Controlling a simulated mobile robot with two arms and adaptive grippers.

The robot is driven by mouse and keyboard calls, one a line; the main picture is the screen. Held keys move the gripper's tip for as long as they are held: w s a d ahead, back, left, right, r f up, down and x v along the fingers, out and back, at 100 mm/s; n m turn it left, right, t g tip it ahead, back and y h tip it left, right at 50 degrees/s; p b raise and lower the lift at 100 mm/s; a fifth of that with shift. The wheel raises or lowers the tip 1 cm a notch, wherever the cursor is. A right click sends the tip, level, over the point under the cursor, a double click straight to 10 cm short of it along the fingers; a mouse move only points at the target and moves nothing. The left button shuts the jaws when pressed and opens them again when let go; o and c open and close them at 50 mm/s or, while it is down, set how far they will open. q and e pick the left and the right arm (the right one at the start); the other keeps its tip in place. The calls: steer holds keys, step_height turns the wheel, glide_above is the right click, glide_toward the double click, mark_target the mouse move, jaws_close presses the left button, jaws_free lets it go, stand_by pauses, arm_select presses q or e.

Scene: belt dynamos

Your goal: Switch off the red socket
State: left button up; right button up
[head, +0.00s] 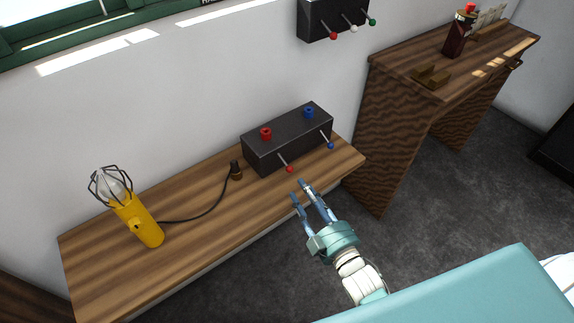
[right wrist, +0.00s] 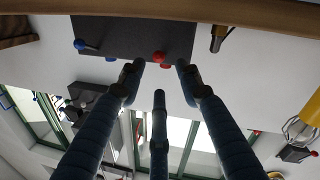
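A dark box (head: 287,144) stands on the wooden shelf, with a red socket (head: 265,133) and a blue socket (head: 308,112) on top. On its front are a red-knobbed lever (head: 289,168) and a blue-knobbed lever (head: 330,146), both pointing outward. My right gripper (head: 300,187) is open and empty, just in front of and below the red lever. In the right wrist view the red knob (right wrist: 160,58) shows beyond and between the spread fingers (right wrist: 159,75); I cannot tell whether they touch. My left gripper is not in view.
A wall box (head: 322,18) has red, white and green levers. A wooden desk (head: 405,80) stands at the right.

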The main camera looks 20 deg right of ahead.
mark_target(287, 166)
steer(key=w, duration=0.3)
steer(key=w+a+p, duration=0.1)
steer(key=w, duration=0.6)
steer(key=shift+w+a, duration=0.3)
steer(key=shift+a, duration=0.05)
steer(key=shift+c, duration=0.5)
